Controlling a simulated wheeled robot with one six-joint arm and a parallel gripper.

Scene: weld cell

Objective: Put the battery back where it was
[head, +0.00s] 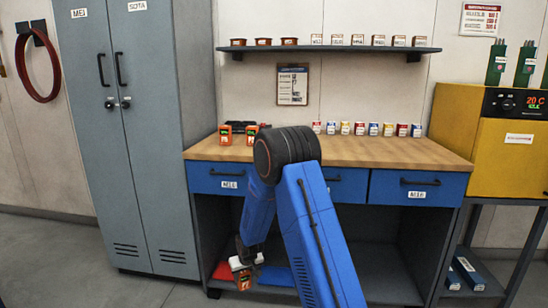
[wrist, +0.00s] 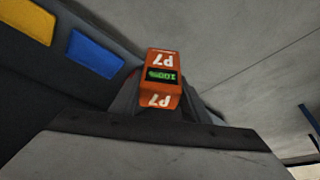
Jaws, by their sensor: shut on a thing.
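My gripper (head: 243,264) is low in front of the workbench's open lower bay, shut on an orange battery (head: 244,282). In the wrist view the held battery (wrist: 160,75) shows white "P7" labels and a green display reading 100%. The dark fingers of my gripper (wrist: 157,103) sit on either side of it. Two more orange batteries (head: 225,138) (head: 251,138) stand on the left of the wooden bench top (head: 390,150), with a black unit (head: 238,126) behind them. The bench top behind my arm is partly hidden.
Red (head: 222,271) and blue (head: 276,276) patches lie on the bench's lower shelf; yellow (wrist: 27,20) and blue (wrist: 95,53) ones show in the wrist view. A grey locker (head: 150,170) stands left, a yellow oven (head: 500,150) right.

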